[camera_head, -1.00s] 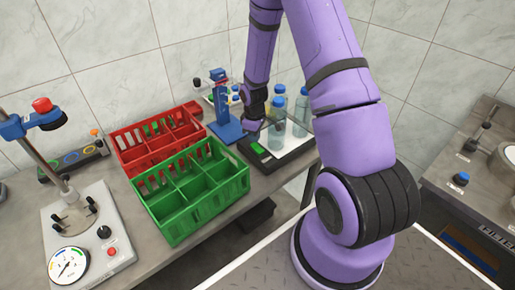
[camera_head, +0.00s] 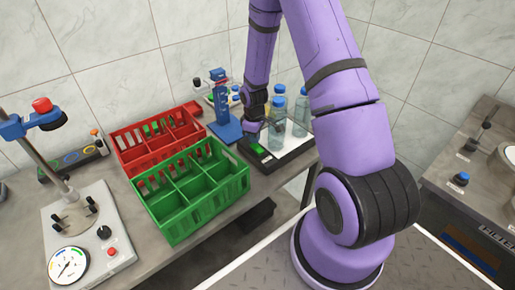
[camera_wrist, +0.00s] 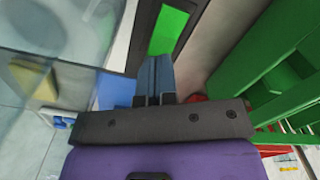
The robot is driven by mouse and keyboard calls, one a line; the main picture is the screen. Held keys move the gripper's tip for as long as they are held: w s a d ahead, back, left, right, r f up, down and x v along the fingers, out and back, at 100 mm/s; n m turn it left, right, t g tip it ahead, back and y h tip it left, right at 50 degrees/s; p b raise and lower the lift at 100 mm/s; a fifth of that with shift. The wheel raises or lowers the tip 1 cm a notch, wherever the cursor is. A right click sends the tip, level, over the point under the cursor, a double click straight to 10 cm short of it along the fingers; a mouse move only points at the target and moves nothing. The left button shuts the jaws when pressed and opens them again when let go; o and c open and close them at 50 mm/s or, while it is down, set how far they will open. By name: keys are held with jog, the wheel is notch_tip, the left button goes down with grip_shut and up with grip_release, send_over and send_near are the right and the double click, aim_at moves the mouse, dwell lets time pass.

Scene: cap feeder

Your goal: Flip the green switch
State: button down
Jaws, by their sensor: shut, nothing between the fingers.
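The green switch (camera_head: 258,149) is a bright green rectangle on the dark front strip of the tray-like unit holding bottles. It also shows in the wrist view (camera_wrist: 168,30), at the top, set in a black strip. My gripper (camera_head: 253,138) is just above and behind the switch in the head view, pointing down. In the wrist view my gripper (camera_wrist: 154,66) has its blue-grey fingers together, with the tips overlapping the switch's lower left edge. Nothing is between the fingers. I cannot tell whether the tips touch the switch.
Several clear bottles with blue caps (camera_head: 278,115) stand on the unit right beside my gripper. A blue stand (camera_head: 223,118) is to the left. A green crate (camera_head: 190,215) and a red crate (camera_head: 155,155) are further left. A gauge station (camera_head: 85,245) is at far left.

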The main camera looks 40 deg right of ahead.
jog(key=shift+f, duration=1)
dwell(0.6)
jog(key=shift+r, duration=3.5)
jog(key=shift+r, duration=0.4)
notch_tip(320, 180, up, 12)
jog(key=m+t, duration=0.1)
send_over(254, 145)
jog(key=s+a, duration=0.1)
jog(key=a, duration=0.1)
jog(key=s+a+r+m+t+h, duration=0.1)
jog(key=s+a+r, duration=0.15)
jog(key=r, duration=0.35)
jog(key=s+a+r+m, duration=0.1)
jog(key=s+a+r, duration=0.15)
jog(key=r, duration=0.45)
jog(key=s+a+r+m+t, duration=0.1)
jog(key=s+a+r, duration=0.2)
jog(key=s+r, duration=0.3)
jog(key=s+a+r+m+t+y, duration=0.1)
jog(key=s+r, duration=0.5)
jog(key=s, duration=0.8)
jog(key=shift+s+a+r+m+t, duration=0.15)
jog(key=shift+s+a+m+t, duration=0.15)
jog(key=shift+a+m+t, duration=0.5)
